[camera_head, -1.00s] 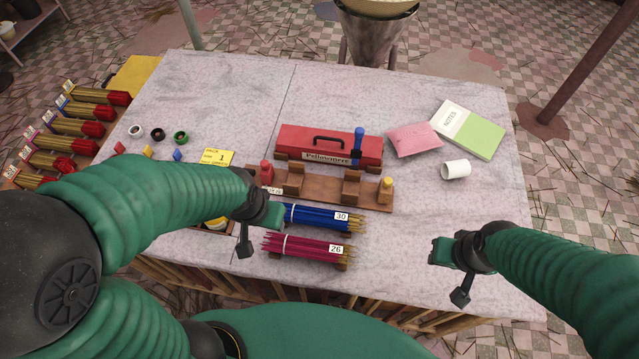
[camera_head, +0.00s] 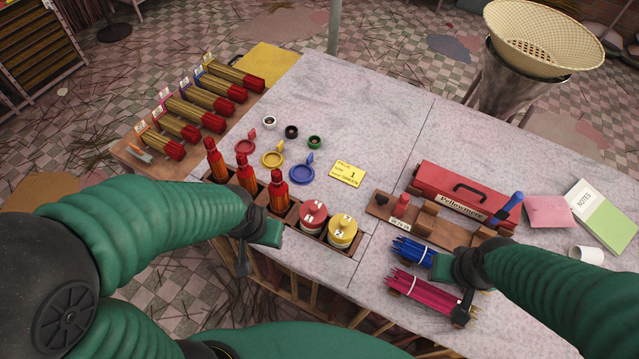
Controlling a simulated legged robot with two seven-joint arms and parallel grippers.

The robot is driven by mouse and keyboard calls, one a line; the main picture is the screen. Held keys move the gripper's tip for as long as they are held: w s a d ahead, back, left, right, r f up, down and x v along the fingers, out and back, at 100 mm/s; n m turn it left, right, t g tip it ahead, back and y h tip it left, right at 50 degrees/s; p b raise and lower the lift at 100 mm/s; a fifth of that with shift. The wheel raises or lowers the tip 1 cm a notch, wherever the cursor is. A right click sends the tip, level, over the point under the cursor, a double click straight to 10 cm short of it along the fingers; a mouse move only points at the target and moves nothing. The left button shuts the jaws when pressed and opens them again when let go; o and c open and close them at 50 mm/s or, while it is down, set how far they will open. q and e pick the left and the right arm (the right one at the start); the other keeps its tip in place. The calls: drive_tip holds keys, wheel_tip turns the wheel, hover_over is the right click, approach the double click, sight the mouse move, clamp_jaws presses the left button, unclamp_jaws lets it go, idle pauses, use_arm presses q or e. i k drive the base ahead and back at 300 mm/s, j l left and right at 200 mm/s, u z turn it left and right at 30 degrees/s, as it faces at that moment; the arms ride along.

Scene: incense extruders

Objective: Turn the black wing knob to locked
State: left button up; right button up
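A small black knob (camera_head: 382,198), which looks like the wing knob, is at the left end of the wooden stand (camera_head: 425,233) in front of the red box. Its wing angle is too small to tell. A red-topped piece (camera_head: 403,204) is beside it, with a white label below. My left gripper (camera_head: 270,236) hovers by the wooden rack, left of the stand and apart from the knob. My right gripper (camera_head: 438,264) is over or beside the blue stick bundle (camera_head: 413,250), in front of the stand. The fingers of both are too unclear to judge.
The red Pellowmere box (camera_head: 465,190) and a blue handle (camera_head: 509,207) are behind the stand. A rack with red bottles (camera_head: 278,192) and two numbered jars (camera_head: 342,232) is at left. Pink sticks (camera_head: 425,291) lie in front.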

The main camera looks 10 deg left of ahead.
sight(381, 198)
drive_tip(key=i+j+z, duration=0.25)
drive_tip(key=j, duration=0.35)
drive_tip(key=j+z, duration=0.25)
drive_tip(key=j, duration=0.4)
